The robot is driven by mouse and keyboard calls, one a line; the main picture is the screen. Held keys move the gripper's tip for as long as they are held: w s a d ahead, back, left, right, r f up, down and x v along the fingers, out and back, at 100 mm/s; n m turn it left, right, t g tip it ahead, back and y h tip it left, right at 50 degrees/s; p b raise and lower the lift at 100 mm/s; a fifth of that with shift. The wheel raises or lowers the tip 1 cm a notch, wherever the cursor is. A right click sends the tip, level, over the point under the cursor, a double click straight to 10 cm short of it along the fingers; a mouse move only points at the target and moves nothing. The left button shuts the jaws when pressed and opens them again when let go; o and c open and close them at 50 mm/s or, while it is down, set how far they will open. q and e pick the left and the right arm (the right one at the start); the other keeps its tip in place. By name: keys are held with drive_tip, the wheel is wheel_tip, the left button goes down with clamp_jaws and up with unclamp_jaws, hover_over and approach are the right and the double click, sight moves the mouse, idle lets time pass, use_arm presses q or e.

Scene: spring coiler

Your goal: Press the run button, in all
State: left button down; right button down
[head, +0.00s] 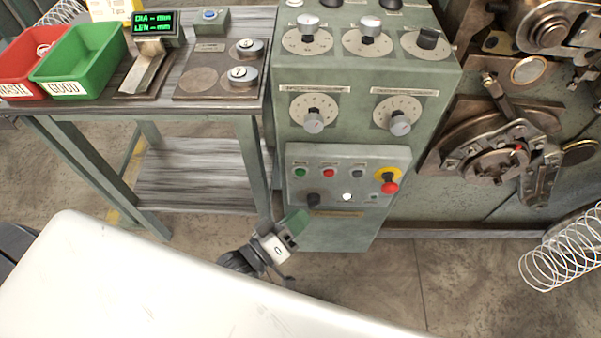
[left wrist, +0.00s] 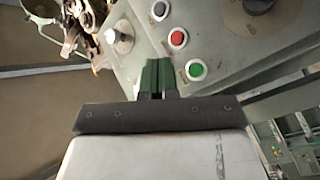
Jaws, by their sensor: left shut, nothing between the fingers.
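My left gripper (head: 299,219) is below the panel's lower left corner, shut and empty. In the left wrist view its closed green fingertips (left wrist: 158,66) point at the panel, beside the green button (left wrist: 196,69), with the red button (left wrist: 177,38) beyond. I cannot tell whether they touch the panel. My right gripper is not in view.
A red mushroom button on yellow (head: 389,187) and a black knob (head: 313,200) share the panel. Dials (head: 313,113) sit above. A bench (head: 190,120) with red and green bins (head: 82,55) stands left. A wire coil (head: 562,250) is at right.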

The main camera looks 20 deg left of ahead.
sight(300, 173)
use_arm(q)
drive_tip(key=w+a+b, duration=0.2)
drive_tip(key=w, duration=0.5)
idle(2.0)
drive_tip(key=shift+w+a, duration=0.1)
drive_tip(key=shift+w, duration=0.25)
